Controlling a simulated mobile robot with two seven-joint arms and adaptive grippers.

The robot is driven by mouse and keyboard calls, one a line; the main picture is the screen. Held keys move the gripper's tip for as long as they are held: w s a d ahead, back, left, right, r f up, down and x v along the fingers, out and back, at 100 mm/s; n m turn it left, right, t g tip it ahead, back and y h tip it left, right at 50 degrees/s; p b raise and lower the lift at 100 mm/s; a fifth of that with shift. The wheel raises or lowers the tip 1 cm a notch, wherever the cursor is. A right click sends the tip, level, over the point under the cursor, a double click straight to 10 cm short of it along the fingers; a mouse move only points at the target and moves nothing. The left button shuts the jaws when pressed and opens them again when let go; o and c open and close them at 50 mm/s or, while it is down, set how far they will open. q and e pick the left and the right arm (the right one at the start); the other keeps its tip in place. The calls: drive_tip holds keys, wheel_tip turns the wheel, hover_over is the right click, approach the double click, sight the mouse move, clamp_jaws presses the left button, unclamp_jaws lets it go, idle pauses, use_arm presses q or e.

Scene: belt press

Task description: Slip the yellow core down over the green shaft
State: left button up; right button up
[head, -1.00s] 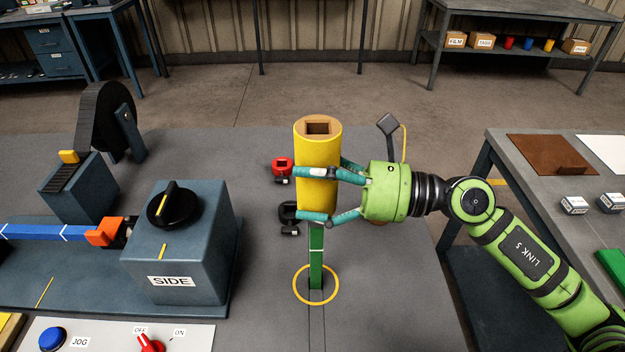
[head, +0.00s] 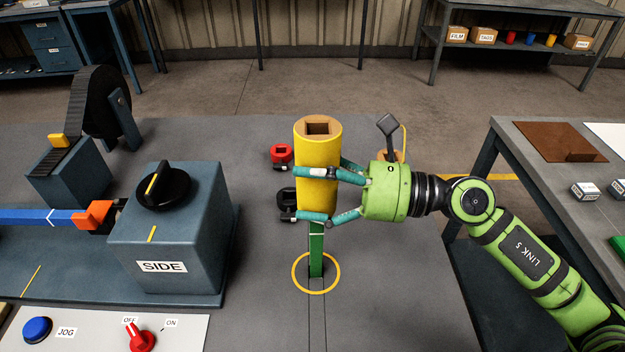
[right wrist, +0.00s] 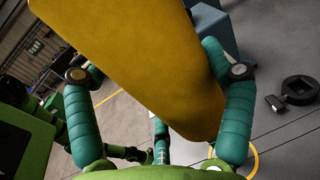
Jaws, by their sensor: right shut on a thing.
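My right gripper (head: 325,193) is shut on the yellow core (head: 317,160), a tall upright cylinder with a square hole in its brown top. In the right wrist view the core (right wrist: 150,60) lies between the two teal fingers (right wrist: 158,93). The green shaft (head: 316,250) stands upright below the core, with a white line near its visible upper part. The shaft's top is hidden by the core, so I cannot tell whether it is inside or behind it. A yellow ring (head: 294,279) marks the table around the shaft's foot. My left gripper is not in view.
A red piece (head: 281,153) and a black piece (head: 286,200) stand just left of the core. A side table (head: 510,140) stands at right.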

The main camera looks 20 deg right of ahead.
sight(312, 206)
drive_tip(key=shift+f+b, duration=2.2)
drive_tip(key=shift+f, duration=0.25)
drive_tip(key=shift+f+b, duration=0.95)
